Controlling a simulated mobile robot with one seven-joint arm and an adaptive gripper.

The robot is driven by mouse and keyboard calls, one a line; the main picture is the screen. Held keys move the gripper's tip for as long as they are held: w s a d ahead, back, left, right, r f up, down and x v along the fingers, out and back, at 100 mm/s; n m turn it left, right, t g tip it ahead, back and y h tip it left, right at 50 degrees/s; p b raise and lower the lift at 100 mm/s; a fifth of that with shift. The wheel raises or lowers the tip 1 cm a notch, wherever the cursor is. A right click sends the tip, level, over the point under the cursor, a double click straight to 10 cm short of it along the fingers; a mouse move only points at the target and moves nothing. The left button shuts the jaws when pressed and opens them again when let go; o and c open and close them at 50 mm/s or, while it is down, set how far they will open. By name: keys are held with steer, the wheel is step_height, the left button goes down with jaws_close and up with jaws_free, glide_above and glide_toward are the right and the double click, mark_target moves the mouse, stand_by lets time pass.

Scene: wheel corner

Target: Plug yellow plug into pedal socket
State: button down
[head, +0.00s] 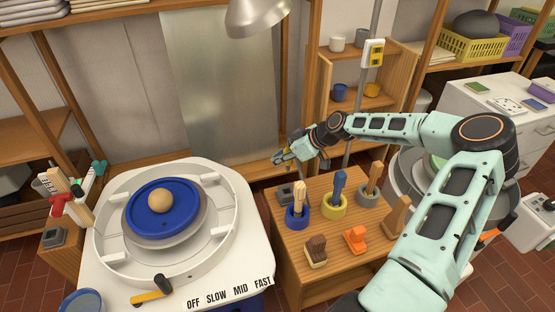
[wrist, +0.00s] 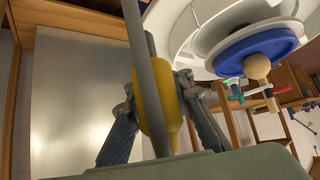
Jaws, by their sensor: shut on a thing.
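My gripper (head: 281,158) is raised above the floor gap between the wheel and the small wooden table, near the back panel. It is shut on the yellow plug (wrist: 174,100), which shows between its two fingers in the wrist view. A grey rod or cable crosses in front of the plug there. In the head view the plug is small and partly covered by the fingers. A dark grey box (head: 285,193) sits at the table's back left corner, and another grey box (head: 54,238) stands left of the wheel. I cannot tell which thing is the pedal socket.
The white potter's wheel (head: 113,266) bears a blue disc (head: 134,224) with a round ball (head: 160,200). The wooden table (head: 290,246) carries tool pots, brushes and an orange piece (head: 355,238). A white-and-yellow box (head: 373,53) hangs on a pole behind my arm.

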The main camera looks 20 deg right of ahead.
steer(key=shift+r+p, duration=0.55)
steer(key=shift+r, duration=0.5)
